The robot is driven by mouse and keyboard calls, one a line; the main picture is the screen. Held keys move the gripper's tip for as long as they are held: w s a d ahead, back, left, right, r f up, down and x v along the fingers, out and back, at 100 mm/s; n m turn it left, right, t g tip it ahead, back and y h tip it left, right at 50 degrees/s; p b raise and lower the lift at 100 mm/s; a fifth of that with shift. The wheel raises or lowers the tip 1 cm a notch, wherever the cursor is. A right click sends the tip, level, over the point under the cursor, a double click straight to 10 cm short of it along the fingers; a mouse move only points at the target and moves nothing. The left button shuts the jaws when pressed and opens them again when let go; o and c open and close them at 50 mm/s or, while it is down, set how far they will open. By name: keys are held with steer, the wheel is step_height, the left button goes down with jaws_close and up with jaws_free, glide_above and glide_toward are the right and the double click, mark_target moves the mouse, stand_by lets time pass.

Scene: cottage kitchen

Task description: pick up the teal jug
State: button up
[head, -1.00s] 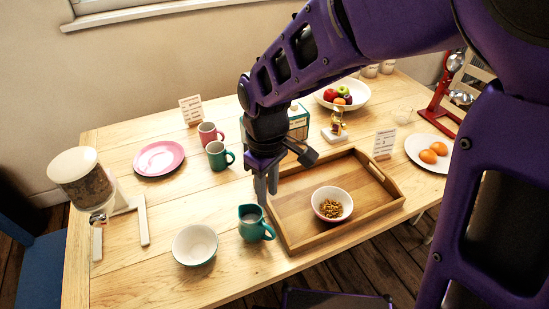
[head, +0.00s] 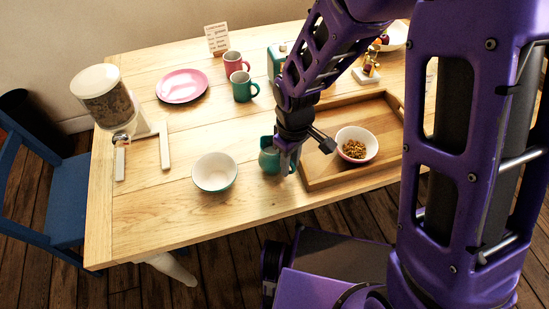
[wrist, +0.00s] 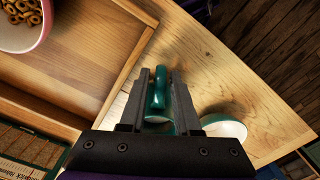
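The teal jug (head: 268,158) stands on the table just left of the wooden tray, partly hidden behind my gripper in the head view. My gripper (head: 290,170) is down at the jug's right side. In the wrist view, my gripper (wrist: 159,75) is open, with one finger on each side of the jug's green handle (wrist: 158,90). Small gaps seem to show beside the handle; firm contact cannot be made out. Most of the jug's body is hidden by the gripper in the wrist view.
A white-and-green bowl (head: 214,173) stands close to the jug's left. The wooden tray (head: 322,176) on the right holds a bowl of cereal rings (head: 357,146). A green mug (head: 243,88), a pink mug (head: 235,64) and a pink plate (head: 182,86) are farther back.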

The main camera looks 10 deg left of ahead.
steer(key=shift+f, duration=1.45)
jaws_close()
